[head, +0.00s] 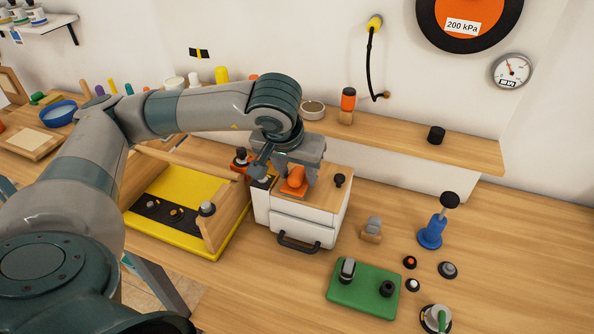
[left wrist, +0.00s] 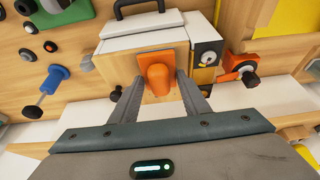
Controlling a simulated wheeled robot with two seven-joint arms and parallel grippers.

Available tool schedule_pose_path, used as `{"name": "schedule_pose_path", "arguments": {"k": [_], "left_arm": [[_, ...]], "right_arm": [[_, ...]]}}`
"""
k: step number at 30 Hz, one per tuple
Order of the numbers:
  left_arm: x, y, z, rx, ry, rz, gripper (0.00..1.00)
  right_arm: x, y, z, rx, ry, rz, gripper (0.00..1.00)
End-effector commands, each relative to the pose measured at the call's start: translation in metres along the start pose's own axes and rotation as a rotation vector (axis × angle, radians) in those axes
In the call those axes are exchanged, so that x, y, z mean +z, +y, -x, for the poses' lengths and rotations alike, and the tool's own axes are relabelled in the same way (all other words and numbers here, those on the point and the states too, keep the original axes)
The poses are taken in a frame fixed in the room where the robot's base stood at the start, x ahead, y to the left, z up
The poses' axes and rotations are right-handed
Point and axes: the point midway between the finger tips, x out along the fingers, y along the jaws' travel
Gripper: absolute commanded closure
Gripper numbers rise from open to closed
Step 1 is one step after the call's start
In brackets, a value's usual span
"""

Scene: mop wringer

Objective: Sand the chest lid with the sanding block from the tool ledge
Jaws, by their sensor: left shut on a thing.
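The orange sanding block (head: 293,184) is in my left gripper (head: 297,180), low over or on the wood-coloured top of the white chest (head: 293,228). In the left wrist view the block's orange grip (left wrist: 158,76) sits between the two grey fingers of the left gripper (left wrist: 160,88), which are shut on it. Its flat base lies along the chest lid (left wrist: 124,68). I cannot tell whether the base touches the lid. The chest's dark handle (head: 298,243) is on its front. My right gripper is not in view.
A black knob (head: 340,180) stands on the chest top, right of the block. A yellow tray (head: 175,245) is to the left. A green board (head: 362,290), a blue plunger-like tool (head: 432,233) and several small knobs are to the right. The tool ledge (head: 465,155) runs behind.

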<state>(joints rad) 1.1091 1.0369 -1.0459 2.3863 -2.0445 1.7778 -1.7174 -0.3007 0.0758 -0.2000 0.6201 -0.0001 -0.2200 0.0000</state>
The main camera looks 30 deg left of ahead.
Motion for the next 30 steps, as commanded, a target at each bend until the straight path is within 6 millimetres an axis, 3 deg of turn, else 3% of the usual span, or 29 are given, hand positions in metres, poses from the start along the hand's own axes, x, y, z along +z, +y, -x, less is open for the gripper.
{"name": "schedule_pose_path", "arguments": {"k": [12,30], "left_arm": [[0.0,0.0001,0.0,0.0,0.0,0.0,0.83],[0.0017,0.0002,-0.0043,0.001,0.001,0.0,0.83]], "right_arm": [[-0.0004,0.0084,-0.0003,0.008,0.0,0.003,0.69],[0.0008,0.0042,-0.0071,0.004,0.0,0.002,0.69]]}}
